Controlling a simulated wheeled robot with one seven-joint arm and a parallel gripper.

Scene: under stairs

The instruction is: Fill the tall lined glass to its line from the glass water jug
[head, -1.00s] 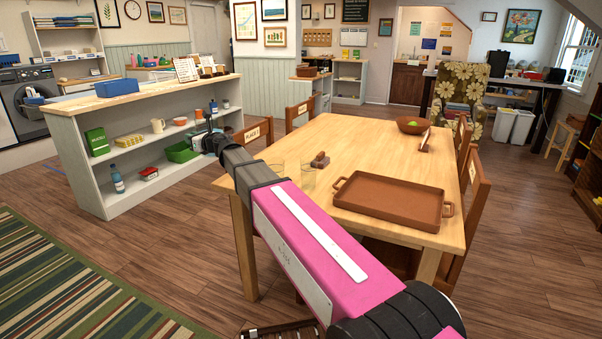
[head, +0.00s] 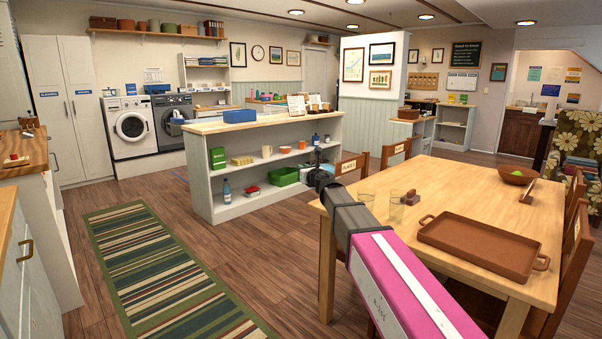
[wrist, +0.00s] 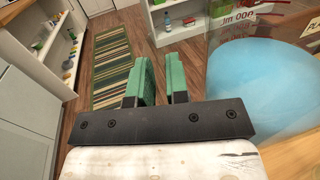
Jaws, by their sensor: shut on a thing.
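My gripper (wrist: 162,82) shows two green fingers close together in the wrist view. A large clear glass jug (wrist: 262,85) with red ml markings and blue water fills the right side there, close beside the fingers. The fingers are shut on the jug, though the grip point itself is hard to see. In the head view my gripper (head: 319,176) is a small dark shape beyond the table's left corner, and the jug cannot be made out. Two clear glasses, one on the left (head: 367,200) and one on the right (head: 396,211), stand near the table's left edge. I cannot tell which has the line.
The wooden table (head: 470,185) holds a brown tray (head: 480,246), a small brown block (head: 411,196) by the glasses, and a bowl (head: 518,176) farther back. Chairs stand around it. A low shelf unit (head: 262,205) stands beyond. Floor and a striped rug (head: 165,268) lie left.

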